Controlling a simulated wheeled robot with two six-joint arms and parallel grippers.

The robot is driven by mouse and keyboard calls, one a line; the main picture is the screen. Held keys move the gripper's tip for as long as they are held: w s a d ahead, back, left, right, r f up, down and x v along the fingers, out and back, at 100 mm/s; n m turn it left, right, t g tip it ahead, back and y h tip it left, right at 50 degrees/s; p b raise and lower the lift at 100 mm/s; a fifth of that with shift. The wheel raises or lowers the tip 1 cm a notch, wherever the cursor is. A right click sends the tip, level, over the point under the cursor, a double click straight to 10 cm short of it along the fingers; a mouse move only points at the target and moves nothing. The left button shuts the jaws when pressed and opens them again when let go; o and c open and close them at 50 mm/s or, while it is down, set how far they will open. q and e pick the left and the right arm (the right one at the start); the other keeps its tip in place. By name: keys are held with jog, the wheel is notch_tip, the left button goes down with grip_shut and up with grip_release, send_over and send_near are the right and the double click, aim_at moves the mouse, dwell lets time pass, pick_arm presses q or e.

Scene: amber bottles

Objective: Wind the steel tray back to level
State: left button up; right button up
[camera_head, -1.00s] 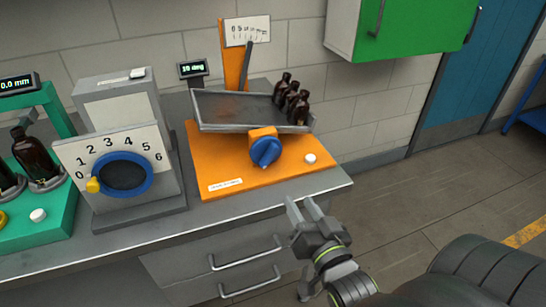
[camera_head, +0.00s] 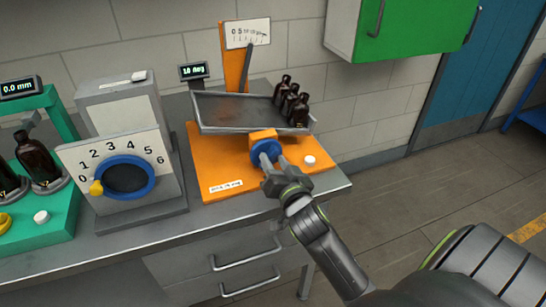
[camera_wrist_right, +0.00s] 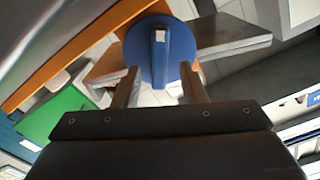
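The steel tray (camera_head: 232,112) sits on an orange stand (camera_head: 208,172) and looks slightly tilted, its right end a little low. Several amber bottles (camera_head: 291,103) stand bunched at that end. A blue knob (camera_head: 262,152) is on the stand's front; it also shows in the right wrist view (camera_wrist_right: 160,52) with a raised grip bar. My right gripper (camera_head: 272,160) is at the knob, fingers apart. In the right wrist view, my right gripper (camera_wrist_right: 162,85) has a fingertip towards each side of the knob, with a gap to the bar. My left gripper is out of view.
A dark pointer (camera_head: 246,68) leans right under a scale plate (camera_head: 248,33). A small display (camera_head: 193,71) shows a degree reading, too small to read surely. A white button (camera_head: 309,160) is right of the knob. A grey dial unit (camera_head: 118,110) stands left.

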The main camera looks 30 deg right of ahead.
jog(key=shift+w+d, duration=0.15)
jog(key=shift+w, duration=0.55)
jog(key=shift+c, duration=0.5)
